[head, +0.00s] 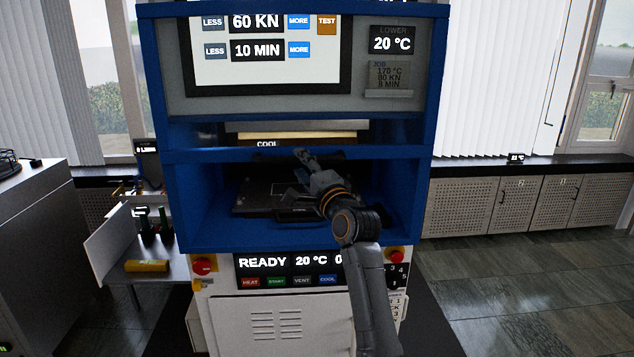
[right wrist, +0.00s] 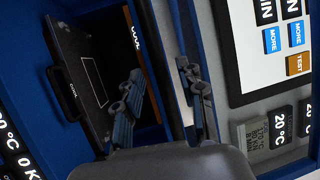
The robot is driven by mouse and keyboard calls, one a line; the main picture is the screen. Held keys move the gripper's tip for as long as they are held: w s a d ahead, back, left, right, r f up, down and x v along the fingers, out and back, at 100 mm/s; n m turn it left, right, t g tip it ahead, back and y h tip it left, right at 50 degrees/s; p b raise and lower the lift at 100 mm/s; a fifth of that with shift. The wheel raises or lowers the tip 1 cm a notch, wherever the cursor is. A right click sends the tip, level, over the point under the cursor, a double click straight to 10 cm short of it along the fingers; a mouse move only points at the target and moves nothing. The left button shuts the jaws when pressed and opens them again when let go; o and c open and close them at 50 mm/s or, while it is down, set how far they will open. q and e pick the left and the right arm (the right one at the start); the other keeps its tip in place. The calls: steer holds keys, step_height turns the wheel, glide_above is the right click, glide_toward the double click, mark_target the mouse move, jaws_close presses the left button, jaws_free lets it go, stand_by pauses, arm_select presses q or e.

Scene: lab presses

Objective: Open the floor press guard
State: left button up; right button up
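The floor press (head: 180,190) is a tall blue-framed machine with a screen above and a recessed opening below. A blue crossbar (head: 200,156) spans the front, with a dark strip along it near my right gripper. I cannot tell for sure which part is the guard. Inside the opening lies a dark plate with a handle (head: 295,214); the plate also shows in the right wrist view (right wrist: 85,60). My right gripper (head: 303,157) is at the crossbar's middle. In the right wrist view its fingers (right wrist: 160,78) are apart, with the blue bar between them; contact is unclear. My left gripper is out of view.
Below the opening is a control panel (head: 290,263) reading READY, with red buttons (head: 203,266) at its sides. A side bench (head: 175,268) with tools stands at left, beside a grey cabinet (head: 40,250). Floor at right (head: 540,260) is clear.

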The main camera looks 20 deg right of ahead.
steer(key=v, duration=0.8)
steer(key=shift+s, duration=0.4)
